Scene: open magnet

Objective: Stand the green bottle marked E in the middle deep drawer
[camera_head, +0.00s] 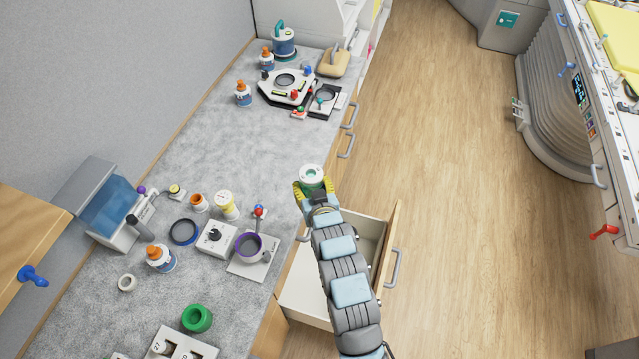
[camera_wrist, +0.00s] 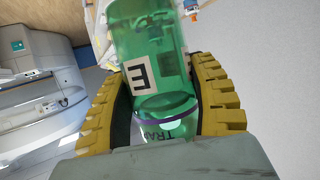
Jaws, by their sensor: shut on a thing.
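The green bottle marked E (camera_wrist: 150,70) is translucent, with a black E on a white label, and fills the middle of the wrist view. My gripper (camera_wrist: 165,100) is shut on it, with a yellow ridged finger on each side. In the head view my gripper (camera_head: 313,190) is by the counter's right edge, with the bottle's pale round end (camera_head: 312,174) facing the camera. An open drawer (camera_head: 299,296) with a pale interior lies below my arm. My arm hides much of it, so I cannot tell everything inside.
The grey counter (camera_head: 180,270) holds a purple-ringed cup on a stand (camera_head: 249,247), a white knob box (camera_head: 215,239), a yellow-white bottle (camera_head: 226,204) and a green ring-shaped container (camera_head: 197,318). Closed drawers with grey handles (camera_head: 346,145) are farther along. Wood floor (camera_head: 440,230) is clear at right.

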